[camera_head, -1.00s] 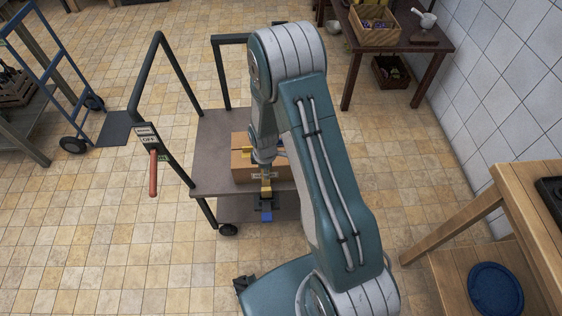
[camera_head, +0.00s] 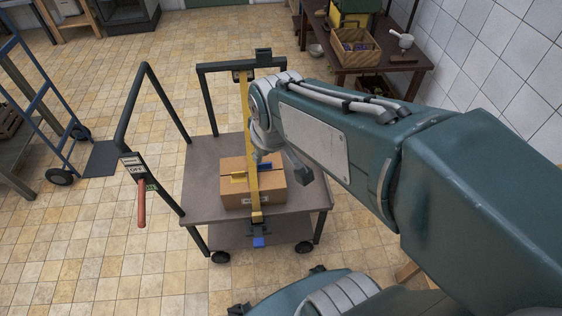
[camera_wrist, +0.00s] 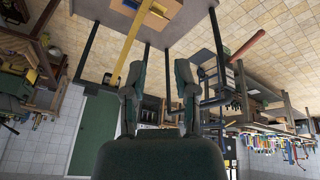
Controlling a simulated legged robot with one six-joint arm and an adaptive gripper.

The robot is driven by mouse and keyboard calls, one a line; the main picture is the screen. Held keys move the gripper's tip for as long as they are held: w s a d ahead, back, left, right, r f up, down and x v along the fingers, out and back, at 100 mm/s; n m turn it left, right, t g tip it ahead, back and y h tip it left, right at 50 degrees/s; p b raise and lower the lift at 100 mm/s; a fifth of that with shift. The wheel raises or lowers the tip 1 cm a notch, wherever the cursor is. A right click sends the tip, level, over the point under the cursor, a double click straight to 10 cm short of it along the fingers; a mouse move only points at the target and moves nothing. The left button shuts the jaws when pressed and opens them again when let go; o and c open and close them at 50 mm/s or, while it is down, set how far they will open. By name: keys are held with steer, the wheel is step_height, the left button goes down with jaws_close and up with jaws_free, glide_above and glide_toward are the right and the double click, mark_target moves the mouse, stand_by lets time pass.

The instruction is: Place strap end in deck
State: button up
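A yellow strap (camera_head: 247,115) runs from a dark fitting with a blue tab (camera_head: 259,240) at the cart's front edge, across the cardboard box (camera_head: 262,198), up to a dark bracket on the rear rail. The box sits on the cart's grey deck (camera_head: 202,190) and carries small yellow and blue parts. In the wrist view, which is upside down, my gripper (camera_wrist: 160,64) is open, with its two fingers apart and nothing seen between them. The strap (camera_wrist: 126,45) passes left of the fingers there.
A side rail carries an OFF sign and a red lever (camera_head: 141,205). A blue hand truck (camera_head: 52,110) stands at the left. A brown table (camera_head: 380,62) with a wooden crate stands at the back right. Tiled floor between them is clear.

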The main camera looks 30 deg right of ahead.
steer(key=s+r+m+t, duration=0.1)
steer(key=s+r+m, duration=0.2)
steer(key=s, duration=0.6)
steer(key=shift+r, duration=0.65)
steer(key=shift+a, duration=0.15)
